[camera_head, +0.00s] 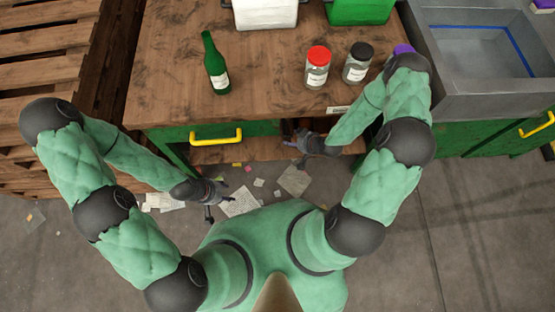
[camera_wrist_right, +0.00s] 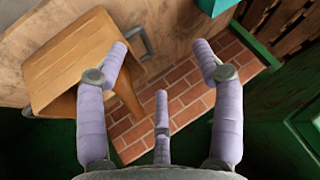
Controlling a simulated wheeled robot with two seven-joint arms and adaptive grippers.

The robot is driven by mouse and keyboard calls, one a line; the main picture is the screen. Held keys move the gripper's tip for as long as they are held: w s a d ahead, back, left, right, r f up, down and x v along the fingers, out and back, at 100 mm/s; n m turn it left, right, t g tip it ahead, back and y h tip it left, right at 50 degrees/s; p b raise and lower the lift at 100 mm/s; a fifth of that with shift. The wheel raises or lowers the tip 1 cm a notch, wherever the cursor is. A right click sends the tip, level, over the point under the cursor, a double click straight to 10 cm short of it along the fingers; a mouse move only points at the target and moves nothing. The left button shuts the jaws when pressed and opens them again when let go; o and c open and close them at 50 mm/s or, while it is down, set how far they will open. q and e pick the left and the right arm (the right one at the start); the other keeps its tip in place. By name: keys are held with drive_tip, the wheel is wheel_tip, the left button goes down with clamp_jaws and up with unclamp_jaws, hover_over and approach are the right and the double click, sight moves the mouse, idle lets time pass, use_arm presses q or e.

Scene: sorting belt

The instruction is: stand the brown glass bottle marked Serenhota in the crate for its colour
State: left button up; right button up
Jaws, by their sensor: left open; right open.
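I see no brown bottle in either view. A green glass bottle (camera_head: 215,65) with a white label stands upright on the wooden table (camera_head: 160,75); its writing is too small to read. A white crate (camera_head: 265,14) and a green crate (camera_head: 360,10) stand at the table's back edge, cut off by the frame. My left gripper (camera_head: 215,200) is open and empty, in front of the table over the littered floor. My right gripper (camera_head: 292,150) is open and empty at the table's front edge; its spread fingers also show in the right wrist view (camera_wrist_right: 160,65).
A red-lidded jar (camera_head: 317,68) and a black-lidded jar (camera_head: 358,62) stand on the table's right side. A purple lid (camera_head: 403,49) shows behind my right arm. A grey basin (camera_head: 490,60) adjoins on the right. A yellow handle (camera_head: 216,136) juts from the front. Mid-table is clear.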

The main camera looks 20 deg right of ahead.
drive_tip(key=s+a+r+m+g, duration=0.1)
drive_tip(key=s+a+r+g, duration=0.1)
drive_tip(key=s+a, duration=0.4)
drive_tip(key=s+a+r+m+g, duration=0.1)
drive_tip(key=s+a+r+g, duration=0.1)
drive_tip(key=s+a+g, duration=0.2)
drive_tip(key=s+a, duration=0.2)
drive_tip(key=s, duration=0.1)
drive_tip(key=shift+s+a+r+g, duration=0.15)
drive_tip(key=shift+s+a+g, duration=0.1)
drive_tip(key=shift+s+g, duration=0.1)
